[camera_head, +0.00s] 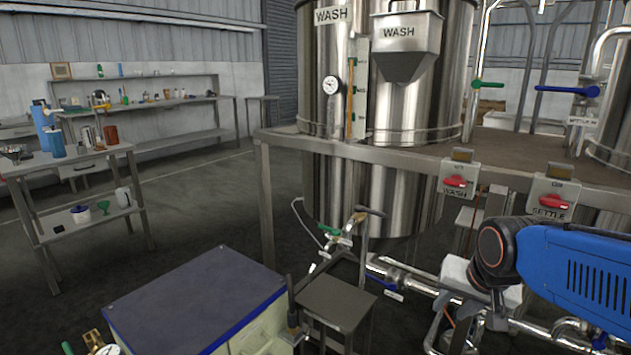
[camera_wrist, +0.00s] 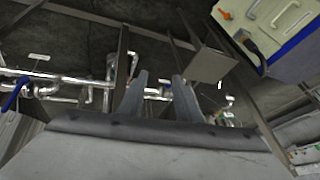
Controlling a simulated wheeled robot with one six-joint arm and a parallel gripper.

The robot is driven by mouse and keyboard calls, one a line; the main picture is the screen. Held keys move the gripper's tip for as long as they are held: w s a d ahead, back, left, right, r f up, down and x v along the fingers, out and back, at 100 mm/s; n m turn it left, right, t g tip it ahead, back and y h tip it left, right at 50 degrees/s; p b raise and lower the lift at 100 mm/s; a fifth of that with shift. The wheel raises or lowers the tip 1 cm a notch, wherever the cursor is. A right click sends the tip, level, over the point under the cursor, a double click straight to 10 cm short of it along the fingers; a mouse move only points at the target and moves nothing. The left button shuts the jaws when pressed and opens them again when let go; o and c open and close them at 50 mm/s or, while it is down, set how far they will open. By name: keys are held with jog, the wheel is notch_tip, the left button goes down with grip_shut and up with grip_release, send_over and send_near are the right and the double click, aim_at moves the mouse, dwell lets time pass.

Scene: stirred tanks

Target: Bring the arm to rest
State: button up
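In the wrist view, the two grey fingers of my gripper (camera_wrist: 160,77) stand apart. No object shows held between them; pipes and dark floor show beyond. In the head view, my blue arm (camera_head: 583,268) with its dark round joint reaches in from the right edge, in front of the pipework under the platform.
The steel WASH tank (camera_head: 420,165) stands behind red WASH (camera_head: 457,182) and SETTLE (camera_head: 552,202) switches. Silver pipes (camera_wrist: 75,85) run low beyond my gripper. A blue-edged cabinet (camera_head: 195,305) and small grey table (camera_head: 335,303) stand in front. Open floor lies left.

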jog(key=s+f+n, duration=0.1)
jog(key=s+n, duration=0.3)
jog(key=s, duration=0.8)
jog(key=shift+s+d+f+n+g, duration=0.25)
jog(key=shift+s+d+n+g, duration=0.05)
jog(key=shift+s+n, duration=0.1)
